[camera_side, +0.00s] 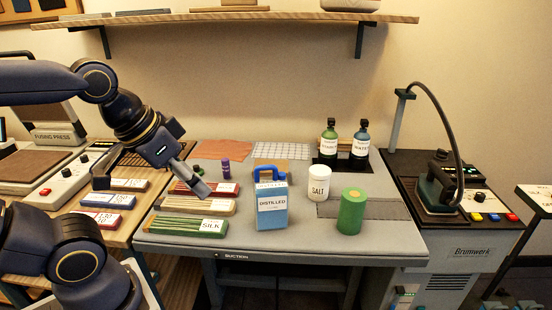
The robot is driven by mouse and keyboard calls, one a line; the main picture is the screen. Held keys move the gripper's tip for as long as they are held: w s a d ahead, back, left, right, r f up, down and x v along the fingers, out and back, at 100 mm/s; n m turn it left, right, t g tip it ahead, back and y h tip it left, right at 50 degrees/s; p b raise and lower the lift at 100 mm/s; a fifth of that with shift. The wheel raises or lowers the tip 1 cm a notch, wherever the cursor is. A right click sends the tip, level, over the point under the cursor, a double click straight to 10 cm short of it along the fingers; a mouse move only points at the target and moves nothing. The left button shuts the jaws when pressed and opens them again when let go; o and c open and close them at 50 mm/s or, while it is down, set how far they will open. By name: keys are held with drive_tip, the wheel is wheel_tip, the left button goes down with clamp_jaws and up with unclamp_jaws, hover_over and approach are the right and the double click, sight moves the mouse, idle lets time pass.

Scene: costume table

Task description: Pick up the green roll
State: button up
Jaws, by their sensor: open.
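The green roll (351,212) stands upright on the grey table (285,239), right of its middle and close to the front edge. Its top is green with a small orange-tan centre. My gripper (201,190) is at the left part of the table, pointing down and right, above the labelled boxes. It is open and appears empty; its fingers are small in this view. It is well to the left of the green roll, with the blue-and-white distilled water jug (272,207) standing between them.
A white salt jar (319,184) stands just behind and left of the roll. Two dark bottles (328,142) stand at the back. Labelled boxes, including the silk box (187,226), lie at left. A small purple bottle (226,168) stands behind them. An iron (440,180) sits at right.

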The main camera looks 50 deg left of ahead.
drive_tip(key=o, duration=0.6)
drive_tip(key=w+r+n+t, duration=0.1)
drive_tip(key=w+r+n, duration=0.2)
drive_tip(key=w+r, duration=0.7)
drive_tip(key=m+g, duration=0.1)
drive_tip(key=g, duration=0.1)
hover_over(354, 195)
drive_tip(key=s, duration=0.6)
wheel_tip(354, 195, down, 14)
drive_tip(key=shift+y, duration=0.3)
drive_tip(key=x, duration=1)
drive_tip(key=shift+w+d, duration=0.2)
drive_tip(key=shift+d, duration=0.15)
drive_tip(key=shift+x, duration=2.95)
